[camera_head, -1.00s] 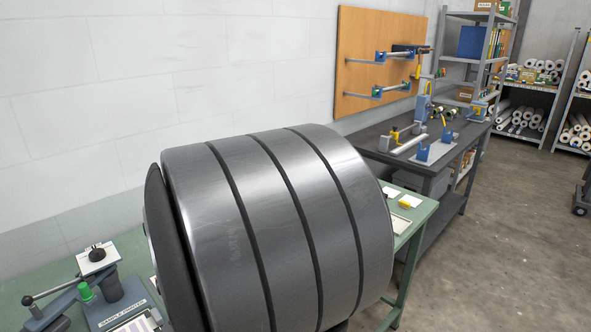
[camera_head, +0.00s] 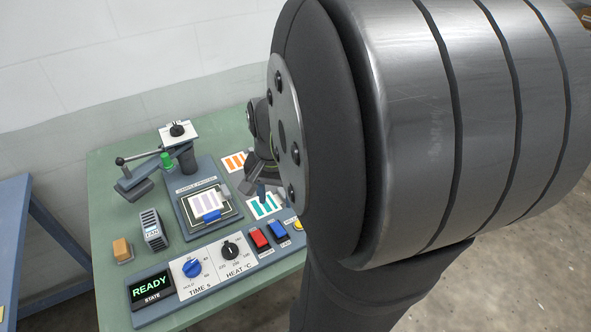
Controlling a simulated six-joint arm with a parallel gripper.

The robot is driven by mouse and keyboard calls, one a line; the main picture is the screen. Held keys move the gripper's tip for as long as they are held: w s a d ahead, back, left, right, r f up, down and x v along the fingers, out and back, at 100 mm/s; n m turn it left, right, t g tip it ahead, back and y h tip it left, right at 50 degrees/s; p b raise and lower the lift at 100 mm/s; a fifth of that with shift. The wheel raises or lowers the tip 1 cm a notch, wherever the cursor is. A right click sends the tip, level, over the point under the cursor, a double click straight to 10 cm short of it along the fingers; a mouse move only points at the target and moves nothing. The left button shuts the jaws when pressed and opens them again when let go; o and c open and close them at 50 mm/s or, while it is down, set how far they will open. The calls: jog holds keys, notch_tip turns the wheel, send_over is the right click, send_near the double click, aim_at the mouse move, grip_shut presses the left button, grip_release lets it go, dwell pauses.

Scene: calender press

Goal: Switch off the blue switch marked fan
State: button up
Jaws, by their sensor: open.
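The blue switch (camera_head: 279,232) sits on the grey control panel (camera_head: 182,304) at the front edge of the green table, just right of a red switch (camera_head: 260,240). Its label is too small to read, and I cannot tell which way it is tipped. My gripper (camera_head: 256,190) is partly hidden behind my own large arm link. It is open and appears empty, above the colour sample cards, farther back than the blue switch and apart from it.
The panel also holds a READY display (camera_head: 151,288), a blue time knob (camera_head: 192,267), a black heat knob (camera_head: 230,249) and a partly hidden yellow button (camera_head: 298,225). A sample printer (camera_head: 205,196) with a lever stands behind. A finned grey block (camera_head: 152,231) is left.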

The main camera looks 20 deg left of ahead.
aim_at(275, 225)
notch_tip(275, 225, up, 7)
jog(key=n, duration=0.8)
jog(key=f, duration=1.1)
jog(key=a+f, duration=0.1)
jog(key=f, duration=0.5)
jog(key=shift+w+f, duration=0.3)
jog(key=shift+w, duration=0.1)
